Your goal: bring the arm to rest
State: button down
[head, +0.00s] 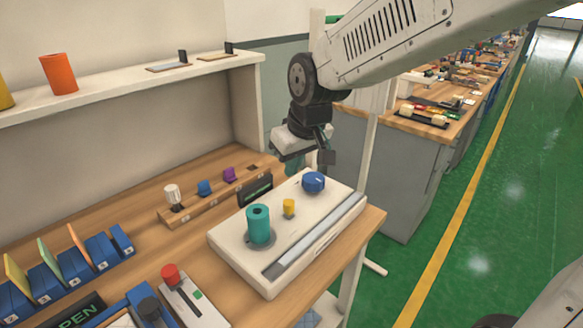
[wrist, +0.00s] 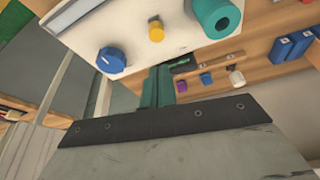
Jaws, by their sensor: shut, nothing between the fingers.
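The panel carries a teal cylinder (head: 258,224), a small yellow knob (head: 289,207), a blue knob (head: 313,182) and a grey strip (head: 318,235). The teal cylinder (wrist: 217,15) and blue knob (wrist: 111,60) also show in the wrist view.
A wooden rack (head: 190,212) with white, blue and purple pieces stands behind the panel. Blue holders (head: 75,265) with coloured cards and a red-knobbed box (head: 190,300) are at left. A shelf (head: 120,82) bears an orange cylinder (head: 58,75). Green floor (head: 500,220) is clear at right.

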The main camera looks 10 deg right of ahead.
jog(key=s+d+r+m, duration=0.1)
jog(key=s+d, duration=0.3)
jog(key=s, duration=0.4)
jog(key=s+d+r+m+g+h, duration=0.1)
jog(key=s+d, duration=0.3)
jog(key=s, duration=0.4)
jog(key=s+d+r+m+g, duration=0.1)
jog(key=s+d+m, duration=0.1)
jog(key=s+d, duration=0.3)
jog(key=s, duration=0.3)
jog(key=shift+s+m, duration=0.3)
jog(key=shift+s, duration=0.05)
